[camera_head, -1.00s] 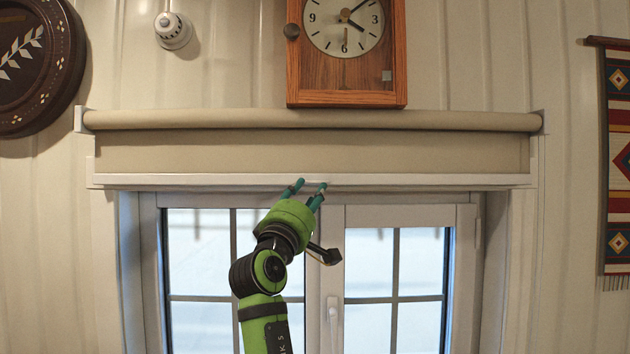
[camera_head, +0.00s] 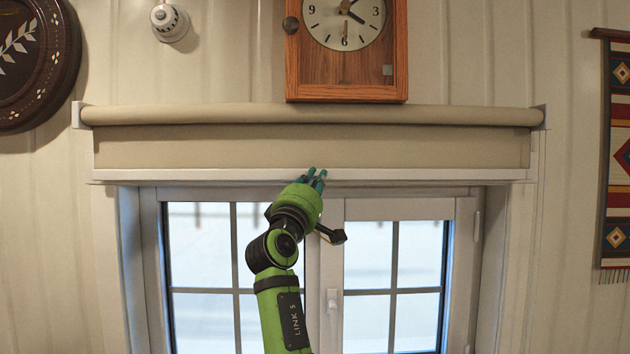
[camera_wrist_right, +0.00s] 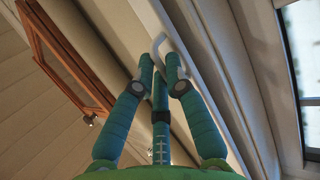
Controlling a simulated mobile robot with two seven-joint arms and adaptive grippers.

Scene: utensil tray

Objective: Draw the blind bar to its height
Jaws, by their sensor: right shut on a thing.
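The beige roller blind (camera_head: 200,148) is drawn down a short way from its roll, above the window. The pale blind bar (camera_head: 440,175) runs level along its lower edge. My right gripper (camera_head: 314,173), with teal fingers, is at the middle of the bar, reaching up from below. In the right wrist view its fingers (camera_wrist_right: 160,62) are shut around part of a white curved pull (camera_wrist_right: 179,48) on the bar; the fingers hide some of that pull. My left gripper is not in view.
A wooden clock (camera_head: 346,75) hangs just above the blind roll (camera_head: 470,116). The window (camera_head: 390,205) with its frame and central handle lies below and behind my right arm. A woven hanging (camera_head: 617,150) and a dark round plaque (camera_head: 35,60) flank the blind.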

